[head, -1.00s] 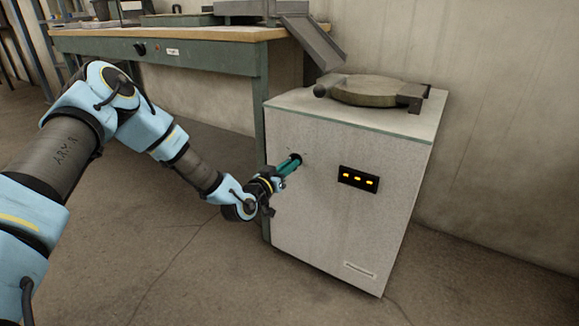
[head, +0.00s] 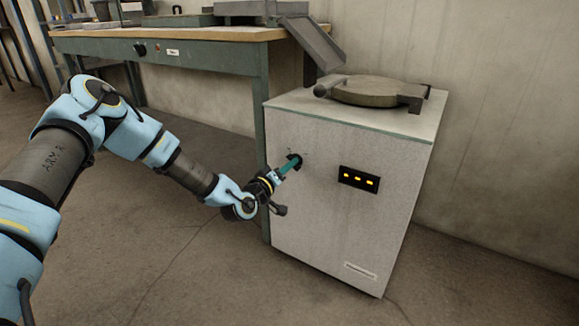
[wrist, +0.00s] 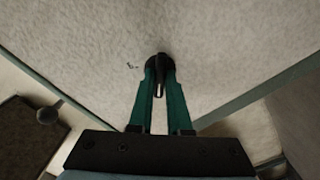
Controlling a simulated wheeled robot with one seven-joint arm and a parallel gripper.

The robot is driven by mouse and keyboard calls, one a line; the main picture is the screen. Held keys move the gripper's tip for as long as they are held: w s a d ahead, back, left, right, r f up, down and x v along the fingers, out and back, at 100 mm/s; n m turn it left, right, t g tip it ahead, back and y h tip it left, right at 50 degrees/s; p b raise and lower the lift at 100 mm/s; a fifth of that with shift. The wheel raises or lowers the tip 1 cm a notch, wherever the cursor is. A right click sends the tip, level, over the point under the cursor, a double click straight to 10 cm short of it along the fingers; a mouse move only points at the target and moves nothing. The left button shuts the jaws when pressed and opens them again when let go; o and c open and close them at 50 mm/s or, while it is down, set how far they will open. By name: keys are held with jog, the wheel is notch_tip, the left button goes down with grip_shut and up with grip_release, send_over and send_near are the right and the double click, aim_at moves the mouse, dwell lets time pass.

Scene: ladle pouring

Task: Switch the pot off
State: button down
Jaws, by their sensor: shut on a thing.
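The pot is a pale grey box-shaped unit (head: 330,220) standing on the floor, with a round lid (head: 370,92) on top. A black display (head: 358,179) on its front shows orange lit marks. A dark round knob (wrist: 160,66) with a light pointer line sits on the front, left of the display. My gripper (head: 292,163) has its green fingers shut on the knob, one on each side; it also shows in the wrist view (wrist: 160,80). Most of the knob is hidden behind the fingers in the head view. Small markings beside the knob are too small to read.
A green workbench (head: 200,58) with a wooden top stands behind and left of the pot, close to it. A grey chute (head: 315,42) slopes from the bench toward the lid. The floor in front of the pot is clear.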

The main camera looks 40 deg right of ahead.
dwell(0.4)
jog(key=c, duration=0.9)
grip_release()
jog(key=shift+o, duration=0.2)
jog(key=shift+a, duration=0.15)
jog(key=p+v, duration=0.1)
jog(key=v, duration=0.9)
jog(key=shift+a+p, duration=0.3)
jog(key=shift+p, duration=0.1)
